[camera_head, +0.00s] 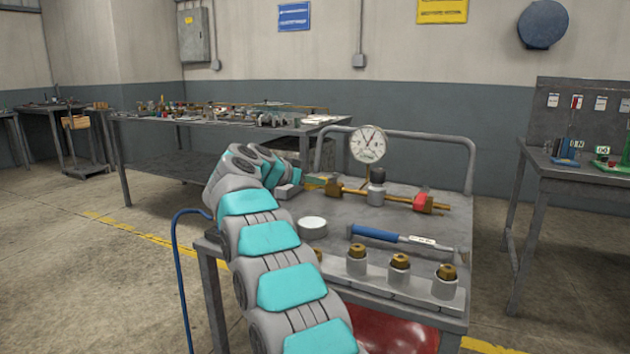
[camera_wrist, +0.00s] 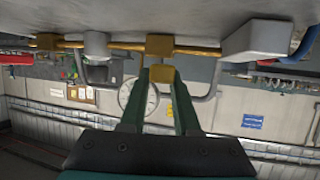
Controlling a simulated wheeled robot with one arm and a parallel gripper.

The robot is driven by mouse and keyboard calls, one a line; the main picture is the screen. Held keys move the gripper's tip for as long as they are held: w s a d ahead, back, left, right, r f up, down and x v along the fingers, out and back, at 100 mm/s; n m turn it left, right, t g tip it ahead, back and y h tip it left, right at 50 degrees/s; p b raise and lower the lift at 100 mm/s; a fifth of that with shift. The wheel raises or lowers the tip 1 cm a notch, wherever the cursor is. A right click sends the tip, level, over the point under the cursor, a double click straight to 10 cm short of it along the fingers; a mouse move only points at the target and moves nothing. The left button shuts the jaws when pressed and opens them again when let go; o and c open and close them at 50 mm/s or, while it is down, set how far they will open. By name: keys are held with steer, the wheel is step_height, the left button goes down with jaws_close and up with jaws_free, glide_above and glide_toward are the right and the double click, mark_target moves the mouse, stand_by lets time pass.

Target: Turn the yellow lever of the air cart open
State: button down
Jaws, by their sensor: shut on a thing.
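The air cart (camera_head: 400,265) stands in front of me with a brass pipe (camera_head: 398,198) running across its top. My gripper (camera_head: 315,182) reaches the pipe's left end from the left; its green fingers show small there. In the wrist view, which is upside down, my gripper (camera_wrist: 162,82) has its two fingers on either side of a yellow lever (camera_wrist: 162,74), shut on it. The lever sits at a brass valve body (camera_wrist: 160,45) on the pipe. The fingers hide part of the lever in the head view. I cannot tell its exact angle.
A round gauge (camera_head: 368,144) stands on the pipe, with a red part (camera_head: 421,200) at the right. A blue-handled tool (camera_head: 388,237), a round tin (camera_head: 312,227) and several brass fittings (camera_head: 399,263) lie nearer. A blue hose (camera_head: 177,270) hangs at the left. Open floor lies left.

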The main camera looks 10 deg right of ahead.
steer(key=shift+w+a+r, duration=0.1)
stand_by(0.4)
steer(key=c, duration=0.6)
jaws_free()
steer(key=shift+c, duration=0.2)
steer(key=v, duration=0.7)
steer(key=shift+a, duration=0.4)
steer(key=shift+r, duration=0.1)
steer(key=shift+c, duration=0.2)
